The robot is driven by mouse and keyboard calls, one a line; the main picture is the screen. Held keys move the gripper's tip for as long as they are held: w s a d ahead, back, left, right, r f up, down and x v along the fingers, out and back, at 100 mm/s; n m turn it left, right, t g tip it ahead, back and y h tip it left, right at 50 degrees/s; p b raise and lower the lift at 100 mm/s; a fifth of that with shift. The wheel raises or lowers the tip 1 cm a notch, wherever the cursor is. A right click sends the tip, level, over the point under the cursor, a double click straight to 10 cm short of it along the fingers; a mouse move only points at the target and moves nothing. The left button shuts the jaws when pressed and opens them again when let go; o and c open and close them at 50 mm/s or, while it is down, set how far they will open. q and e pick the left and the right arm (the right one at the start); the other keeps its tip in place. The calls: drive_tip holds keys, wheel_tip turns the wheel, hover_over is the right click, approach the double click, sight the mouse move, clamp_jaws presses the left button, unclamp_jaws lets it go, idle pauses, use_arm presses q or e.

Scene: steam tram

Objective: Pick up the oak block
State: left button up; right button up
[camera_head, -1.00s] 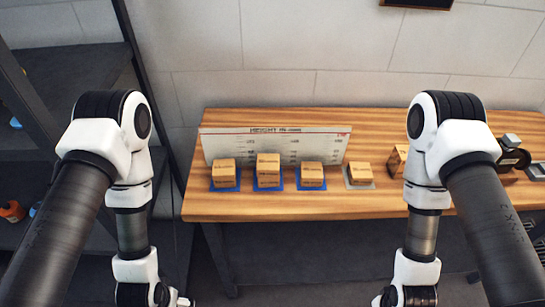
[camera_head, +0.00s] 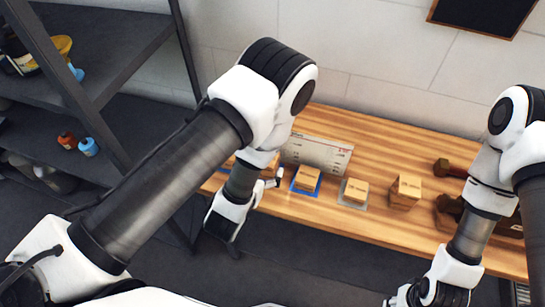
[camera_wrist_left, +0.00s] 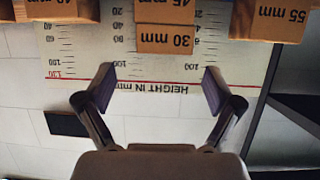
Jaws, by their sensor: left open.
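Several light wooden blocks stand on the bench; I cannot tell which one is the oak block. In the head view one block (camera_head: 308,178) sits on a blue pad and another (camera_head: 355,190) on a grey pad. A taller block or stack (camera_head: 405,189) stands to their right. My left gripper (camera_head: 274,180) is beside the blue-pad block, and my arm hides the blocks further left.
A white height-scale board (camera_head: 320,153) stands behind the blocks on the wooden bench (camera_head: 375,140). Dark shelves (camera_head: 110,60) with small bottles stand on the left.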

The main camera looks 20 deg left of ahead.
use_arm(q)
drive_tip(key=shift+w+f+b, duration=0.5)
drive_tip(key=shift+w+f, duration=0.1)
drive_tip(key=shift+w, duration=0.05)
drive_tip(key=p+x, duration=0.1)
drive_tip(key=x, duration=0.1)
drive_tip(key=p+x, duration=0.1)
drive_tip(key=x, duration=0.2)
drive_tip(key=shift+w+a+r, duration=0.15)
drive_tip(key=shift+r, duration=0.05)
drive_tip(key=shift+w+f, duration=0.15)
drive_tip(key=shift+w, duration=0.1)
drive_tip(key=shift+s, duration=0.1)
drive_tip(key=c, duration=1.3)
use_arm(e)
drive_tip(key=shift+a+r, duration=0.1)
drive_tip(key=shift+r, duration=0.1)
